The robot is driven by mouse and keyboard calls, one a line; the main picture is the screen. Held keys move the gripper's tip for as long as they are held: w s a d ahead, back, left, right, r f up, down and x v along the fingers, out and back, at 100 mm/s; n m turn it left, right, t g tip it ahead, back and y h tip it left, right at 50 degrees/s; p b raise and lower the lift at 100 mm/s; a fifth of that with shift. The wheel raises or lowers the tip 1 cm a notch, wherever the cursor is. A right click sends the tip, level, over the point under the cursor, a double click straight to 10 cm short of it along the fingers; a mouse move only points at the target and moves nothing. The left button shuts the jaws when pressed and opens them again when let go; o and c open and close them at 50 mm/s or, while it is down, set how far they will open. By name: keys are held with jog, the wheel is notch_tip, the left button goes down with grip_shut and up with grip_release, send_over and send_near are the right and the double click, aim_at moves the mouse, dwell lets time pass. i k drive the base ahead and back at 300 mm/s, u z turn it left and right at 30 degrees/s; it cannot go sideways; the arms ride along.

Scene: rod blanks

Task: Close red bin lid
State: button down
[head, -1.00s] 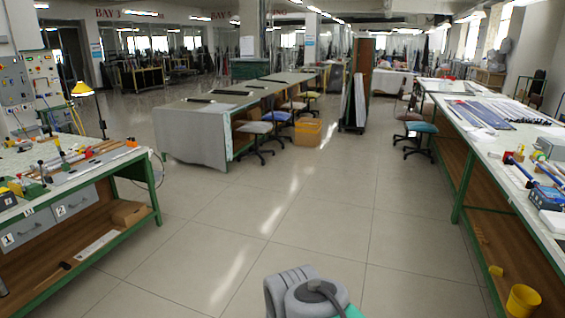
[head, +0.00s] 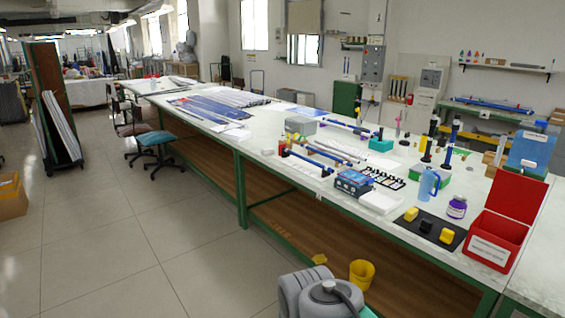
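The red bin (head: 496,248) stands on the long white bench at the right of the head view, near its front edge. It has a white label on its front. Its red lid (head: 517,195) is open and stands up above the back of the bin. My gripper is out of view. Only a grey part of my own arm shows at the bottom, well apart from the bin.
Beside the bin are a dark mat (head: 429,230) with yellow and black blocks, a purple-labelled jar (head: 457,207) and a blue jug (head: 428,184). A yellow bucket (head: 362,274) is under the bench (head: 395,216).

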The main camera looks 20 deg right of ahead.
aim_at(519, 198)
jog(key=z, duration=0.8)
jog(key=i, duration=1.3)
jog(key=z, duration=0.55)
